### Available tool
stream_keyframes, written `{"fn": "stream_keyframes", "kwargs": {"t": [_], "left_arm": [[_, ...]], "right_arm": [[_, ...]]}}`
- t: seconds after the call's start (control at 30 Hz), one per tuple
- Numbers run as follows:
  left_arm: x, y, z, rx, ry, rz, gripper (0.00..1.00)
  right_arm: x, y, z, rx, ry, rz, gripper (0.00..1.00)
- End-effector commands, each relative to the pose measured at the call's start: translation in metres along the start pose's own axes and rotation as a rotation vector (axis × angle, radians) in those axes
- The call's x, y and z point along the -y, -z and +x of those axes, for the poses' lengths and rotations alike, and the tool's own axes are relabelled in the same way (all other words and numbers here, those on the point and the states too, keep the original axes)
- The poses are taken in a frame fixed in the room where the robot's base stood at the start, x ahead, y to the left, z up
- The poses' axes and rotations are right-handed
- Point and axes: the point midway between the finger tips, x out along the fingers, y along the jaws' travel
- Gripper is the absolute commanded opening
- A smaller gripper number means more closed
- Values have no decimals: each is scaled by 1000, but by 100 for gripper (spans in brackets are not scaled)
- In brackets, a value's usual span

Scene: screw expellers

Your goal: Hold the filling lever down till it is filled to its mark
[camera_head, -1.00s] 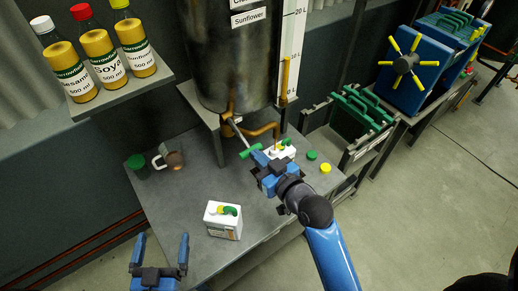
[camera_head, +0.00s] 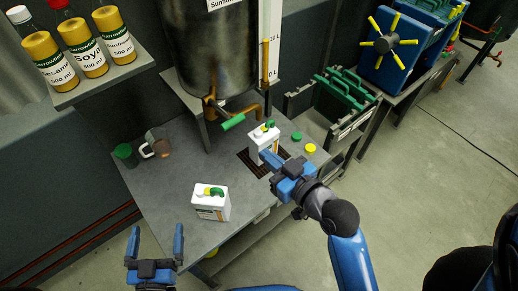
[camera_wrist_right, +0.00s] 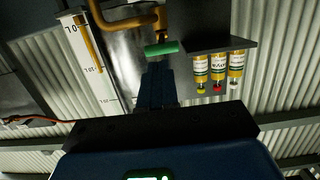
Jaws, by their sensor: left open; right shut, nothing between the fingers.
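The filling lever has a green handle (camera_head: 233,122) beside the brass spout (camera_head: 252,108) under the steel tank (camera_head: 205,60). The handle also shows in the right wrist view (camera_wrist_right: 161,48), beyond my fingertips. A white canister (camera_head: 262,142) stands under the spout; its fill level and mark cannot be made out. My right gripper (camera_head: 269,159) is shut and empty, in front of the canister and apart from the lever; its fingers also show in the wrist view (camera_wrist_right: 157,78). My left gripper (camera_head: 155,238) is open and empty at the table's front left.
A second white canister (camera_head: 210,202) stands mid-table. A green-lidded jar (camera_head: 126,155), a mug (camera_head: 157,145) and green (camera_head: 297,136) and yellow (camera_head: 310,148) caps lie around. A dark grate (camera_head: 250,163) is beside the canister. A bottle shelf (camera_head: 95,80) is at upper left.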

Motion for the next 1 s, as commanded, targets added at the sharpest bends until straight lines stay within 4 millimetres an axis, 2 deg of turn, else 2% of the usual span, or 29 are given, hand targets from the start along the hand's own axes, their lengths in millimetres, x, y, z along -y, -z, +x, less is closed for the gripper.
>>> {"fn": "stream_keyframes", "kwargs": {"t": [0.23, 0.87, 1.0], "left_arm": [[0, 2, 0, 0, 0, 0, 100], [0, 2, 0, 0, 0, 0, 100], [0, 2, 0, 0, 0, 0, 100]], "right_arm": [[0, 0, -12, -1, 0, 0, 0], [0, 0, -12, -2, 0, 5, 0], [-7, 11, -12, -53, -32, 40, 0]]}}
